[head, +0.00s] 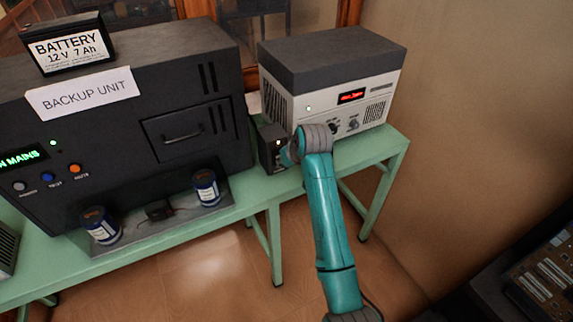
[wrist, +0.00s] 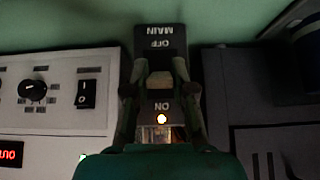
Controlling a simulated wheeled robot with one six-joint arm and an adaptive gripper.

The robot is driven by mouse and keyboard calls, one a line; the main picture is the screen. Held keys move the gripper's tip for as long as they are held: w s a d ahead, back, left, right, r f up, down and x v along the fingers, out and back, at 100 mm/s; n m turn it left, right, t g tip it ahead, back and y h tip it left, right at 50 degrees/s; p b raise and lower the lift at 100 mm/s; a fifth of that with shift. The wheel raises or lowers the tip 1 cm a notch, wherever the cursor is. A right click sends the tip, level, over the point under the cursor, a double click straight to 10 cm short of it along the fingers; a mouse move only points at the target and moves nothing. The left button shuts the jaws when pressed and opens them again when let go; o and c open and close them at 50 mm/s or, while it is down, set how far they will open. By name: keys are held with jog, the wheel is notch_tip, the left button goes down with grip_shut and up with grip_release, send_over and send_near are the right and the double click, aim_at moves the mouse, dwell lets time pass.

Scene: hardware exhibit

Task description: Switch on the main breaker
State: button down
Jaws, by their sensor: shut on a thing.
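The main breaker is a small dark box (head: 268,150) on the green bench, between the black backup unit and the white unit. In the wrist view its panel (wrist: 161,43) appears upside down, with MAIN and OFF at the top and ON below. A tan toggle lever (wrist: 160,80) sits between the OFF and ON labels; its exact tilt is hard to tell. My gripper (head: 289,152) is at the front of the breaker. In the wrist view its fingers (wrist: 158,75) flank the lever and are shut on it.
The backup unit (head: 125,120) with a battery (head: 68,48) on top stands left; its green display reads MAINS. The white unit (head: 345,95) with a lit red display stands right, close to my wrist. Two blue cans (head: 207,188) (head: 99,225) stand in front of the backup unit.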

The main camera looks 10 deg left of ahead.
jog(key=shift+w+a+r+g+h, duration=0.1)
jog(key=shift+w+r+g+h, duration=0.1)
jog(key=shift+r+g+h, duration=0.15)
jog(key=shift+g, duration=0.25)
jog(key=c, duration=1)
grip_release()
jog(key=shift+o, duration=0.2)
jog(key=v, duration=1.2)
